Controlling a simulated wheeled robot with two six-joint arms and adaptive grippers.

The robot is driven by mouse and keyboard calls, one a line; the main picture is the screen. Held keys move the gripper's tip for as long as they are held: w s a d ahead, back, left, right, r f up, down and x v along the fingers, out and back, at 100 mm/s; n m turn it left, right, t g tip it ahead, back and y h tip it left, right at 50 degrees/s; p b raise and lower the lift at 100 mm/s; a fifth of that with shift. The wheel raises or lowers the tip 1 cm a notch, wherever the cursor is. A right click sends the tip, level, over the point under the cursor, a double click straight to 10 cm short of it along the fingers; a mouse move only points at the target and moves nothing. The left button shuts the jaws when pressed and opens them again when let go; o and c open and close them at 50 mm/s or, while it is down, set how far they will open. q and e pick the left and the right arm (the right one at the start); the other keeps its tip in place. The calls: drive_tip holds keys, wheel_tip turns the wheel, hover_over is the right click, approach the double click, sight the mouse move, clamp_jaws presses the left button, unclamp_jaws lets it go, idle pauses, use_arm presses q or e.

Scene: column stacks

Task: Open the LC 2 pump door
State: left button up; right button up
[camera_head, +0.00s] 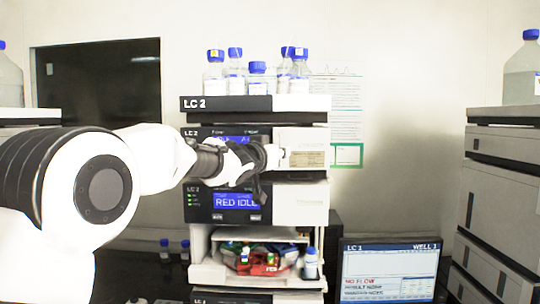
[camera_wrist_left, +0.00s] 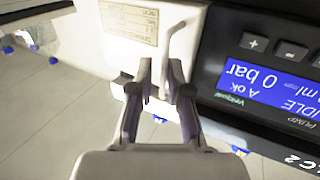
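The LC 2 pump is the module with a blue screen (camera_head: 235,140) just under the LC 2 top tray. Its pale door (camera_head: 312,140), with a tan label, looks closed and flush in the head view. In the left wrist view the door (camera_wrist_left: 205,35) shows beside the pump's upside-down screen (camera_wrist_left: 265,80), which reads idle and 0 bar. A pale curved handle (camera_wrist_left: 172,45) stands out from the door. My left gripper (camera_wrist_left: 160,64) is open, its fingertips at the handle's end; I cannot tell whether they touch it. My right gripper is out of view.
Blue-capped bottles (camera_head: 257,78) stand on the stack. Below the pump are a RED IDLE module (camera_head: 300,203) and an open bay with coloured parts (camera_head: 262,262). A monitor (camera_head: 390,270) stands at lower right, and another stack (camera_head: 500,190) at far right.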

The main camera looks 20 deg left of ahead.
use_arm(q)
drive_tip(key=s+a, duration=0.1)
drive_tip(key=s, duration=0.9)
drive_tip(key=shift+s+a, duration=0.15)
drive_tip(key=shift+a, duration=0.1)
